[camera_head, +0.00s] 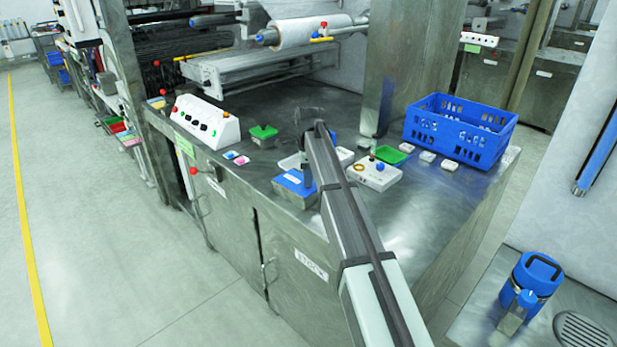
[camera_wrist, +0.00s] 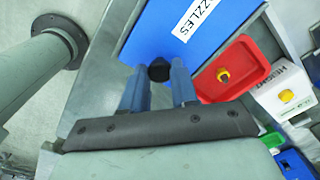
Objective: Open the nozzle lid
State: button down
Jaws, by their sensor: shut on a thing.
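The nozzle lid (camera_wrist: 190,28) is a flat blue panel with a white label reading "...ZZLES", partly cut off by the top of the wrist view. A small black knob (camera_wrist: 158,70) stands at its near edge. My gripper (camera_wrist: 159,76) is shut on this knob, with one blue-grey finger on each side. In the head view the blue lid (camera_head: 287,185) lies about flat on a metal box at the bench's front edge. My gripper (camera_head: 306,177) reaches down at its right side, and my arm hides part of it. I see no clear gap under the lid.
A red tray-like lid (camera_wrist: 235,68) with a yellow knob and a white "HEIGHT" box (camera_wrist: 284,92) sit close by on the right. On the bench stand a white control box (camera_head: 205,122), a green-lidded box (camera_head: 263,132) and a blue crate (camera_head: 460,128).

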jog(key=w+a, duration=0.8)
jog(key=a, duration=0.1)
jog(key=shift+w+a, duration=0.1)
jog(key=c, duration=0.8)
grip_release()
jog(key=shift+c, duration=0.2)
notch_tip(320, 180, up, 14)
jog(key=shift+f, duration=0.1)
